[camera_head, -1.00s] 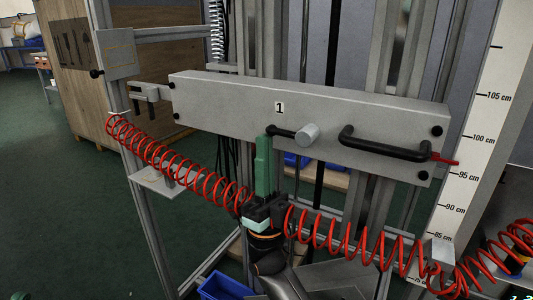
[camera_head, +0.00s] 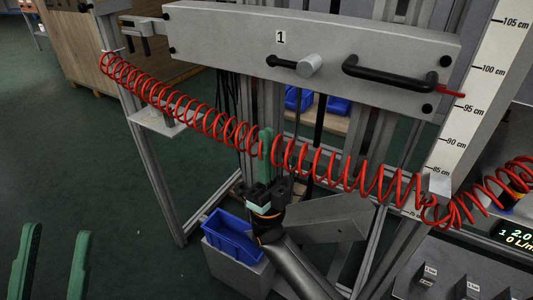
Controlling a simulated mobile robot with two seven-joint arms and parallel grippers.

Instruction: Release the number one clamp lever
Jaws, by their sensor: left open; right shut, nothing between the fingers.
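A grey panel (camera_head: 215,42) carries the label 1 (camera_head: 280,37). Below the label is the clamp lever: a short black arm (camera_head: 285,63) pointing left, nearly level, from a grey round hub (camera_head: 309,66). My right gripper (camera_head: 266,133) is upright below the panel, its green fingers shut and empty. Its tips are below the lever's left end and apart from it in the picture. The red coiled hose (camera_head: 205,117) crosses at the fingers. My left gripper (camera_head: 57,230) shows at the lower left, its two green fingers apart and empty, far from the lever.
A black handle (camera_head: 397,78) is on the panel's right part. The red hose spans the frame below the panel. A height scale (camera_head: 467,115) stands at the right. A blue bin (camera_head: 232,236) is low in the middle. Floor at the left is clear.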

